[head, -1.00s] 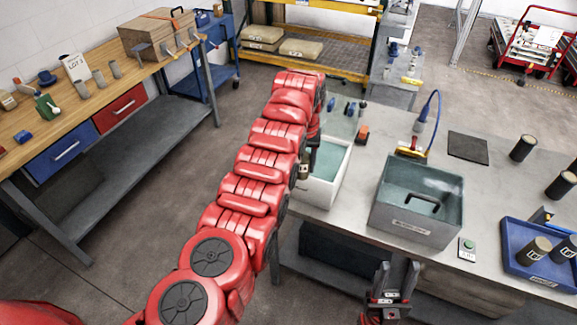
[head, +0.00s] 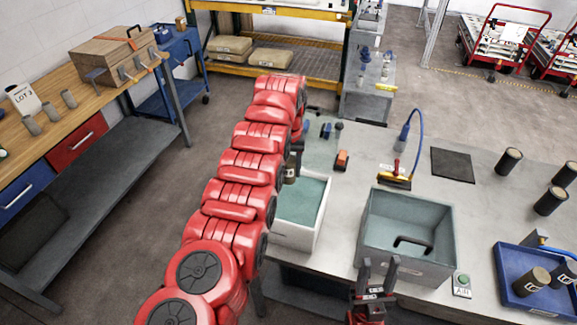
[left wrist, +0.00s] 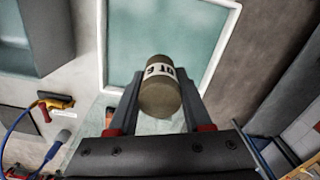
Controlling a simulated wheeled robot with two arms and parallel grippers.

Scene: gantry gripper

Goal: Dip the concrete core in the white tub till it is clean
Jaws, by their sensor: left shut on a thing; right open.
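My left gripper (left wrist: 157,105) is shut on a greyish-tan concrete core (left wrist: 160,98) with a white lettered band. In the left wrist view the core shows in front of the teal water of the white tub (left wrist: 103,45), near one rim. In the head view the white tub (head: 290,236) stands at the table's left end. The core (head: 291,174) shows small at its back left, and my red arm hides most of the left gripper. I cannot tell whether the core touches the water. My right gripper (head: 378,272) is open and empty in front of the grey tub.
A grey tub (head: 375,258) with a black handle inside stands right of the white tub. A blue tray (head: 508,292) holds dark cores, and several more stand behind it.

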